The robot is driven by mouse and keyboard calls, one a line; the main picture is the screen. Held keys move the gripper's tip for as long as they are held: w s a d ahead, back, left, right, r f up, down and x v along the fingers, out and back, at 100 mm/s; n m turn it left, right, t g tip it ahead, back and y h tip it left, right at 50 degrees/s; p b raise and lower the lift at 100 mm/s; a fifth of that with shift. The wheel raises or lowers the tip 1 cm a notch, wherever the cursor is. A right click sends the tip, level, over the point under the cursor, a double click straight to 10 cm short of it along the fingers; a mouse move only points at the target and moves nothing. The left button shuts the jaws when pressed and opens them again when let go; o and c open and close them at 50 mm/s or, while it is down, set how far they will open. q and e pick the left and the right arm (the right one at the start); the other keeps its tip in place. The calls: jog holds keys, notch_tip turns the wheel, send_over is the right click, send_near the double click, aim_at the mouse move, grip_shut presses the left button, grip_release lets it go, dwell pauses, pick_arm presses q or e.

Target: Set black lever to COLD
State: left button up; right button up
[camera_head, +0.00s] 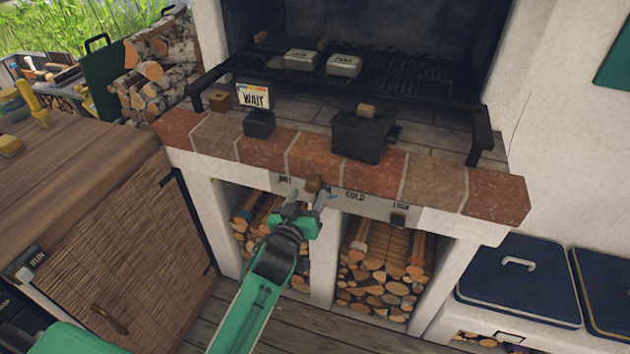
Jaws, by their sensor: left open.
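A pale label strip (372,207) runs along the front of the brick ledge. It carries dark words; COLD is readable near its middle, and the words on either side are small or partly covered. The lever's shaft is hidden. My right gripper is out of view.
Above the strip is the brick ledge (310,155) with a black box (360,136) and a WAIT sign (254,96). Log-filled cubbies (385,265) lie below. A wooden cabinet (110,240) stands left, dark blue lidded boxes (520,275) right.

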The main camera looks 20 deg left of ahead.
aim_at(311, 190)
pick_arm(q)
jog(key=shift+w+d, duration=0.1)
jog(key=shift+w, duration=2.95)
jog(key=shift+p, duration=0.3)
grip_shut()
